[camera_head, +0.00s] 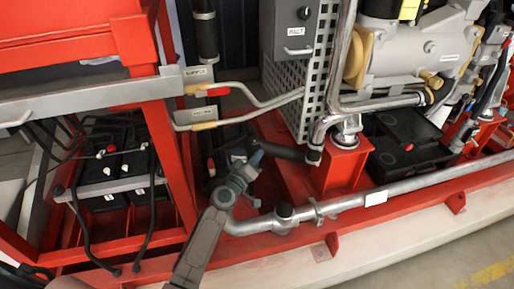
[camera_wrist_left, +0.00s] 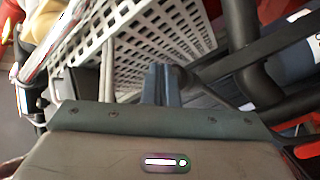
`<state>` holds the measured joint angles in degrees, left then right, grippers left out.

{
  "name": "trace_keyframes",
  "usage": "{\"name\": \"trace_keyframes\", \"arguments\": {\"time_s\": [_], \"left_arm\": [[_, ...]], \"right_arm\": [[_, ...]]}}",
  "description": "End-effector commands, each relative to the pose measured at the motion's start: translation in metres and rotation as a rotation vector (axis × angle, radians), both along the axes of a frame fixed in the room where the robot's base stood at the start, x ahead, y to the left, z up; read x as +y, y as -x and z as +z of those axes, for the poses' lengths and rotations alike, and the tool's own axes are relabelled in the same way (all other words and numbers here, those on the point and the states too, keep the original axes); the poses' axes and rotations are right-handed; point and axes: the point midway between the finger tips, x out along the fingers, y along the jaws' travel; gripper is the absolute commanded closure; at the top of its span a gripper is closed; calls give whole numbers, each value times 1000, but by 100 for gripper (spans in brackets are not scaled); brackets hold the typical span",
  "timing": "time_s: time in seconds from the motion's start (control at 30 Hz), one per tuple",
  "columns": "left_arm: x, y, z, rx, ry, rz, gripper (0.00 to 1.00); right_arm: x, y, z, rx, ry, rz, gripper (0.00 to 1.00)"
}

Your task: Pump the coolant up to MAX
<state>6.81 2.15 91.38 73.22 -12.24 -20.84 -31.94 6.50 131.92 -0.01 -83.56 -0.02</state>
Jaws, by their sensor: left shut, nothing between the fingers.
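My left gripper (camera_head: 256,157) is shut and empty, low between the red frame and the perforated panel. Its tip is close to a short black hose-like cylinder (camera_head: 285,152); I cannot tell if they touch. In the left wrist view its blue-grey fingers (camera_wrist_left: 161,84) are together in front of the panel. I cannot identify the coolant pump or make out a MAX mark. My right gripper is not in view.
The perforated panel (camera_head: 318,75) and a grey box (camera_head: 292,28) stand above the gripper. A silver pipe (camera_head: 352,202) runs along the red base to its right. Batteries (camera_head: 112,165) with black cables sit at left. A red post (camera_head: 342,165) stands right. Clear floor (camera_head: 470,255) is at bottom right.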

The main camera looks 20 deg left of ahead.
Motion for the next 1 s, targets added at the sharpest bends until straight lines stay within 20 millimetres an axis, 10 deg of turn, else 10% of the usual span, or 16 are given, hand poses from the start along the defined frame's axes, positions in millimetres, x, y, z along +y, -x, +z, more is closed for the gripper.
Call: {"name": "trace_keyframes", "arguments": {"time_s": [1.0], "left_arm": [[4, -7, 0, 0, -1, 0, 100]], "right_arm": [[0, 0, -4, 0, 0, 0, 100]]}}
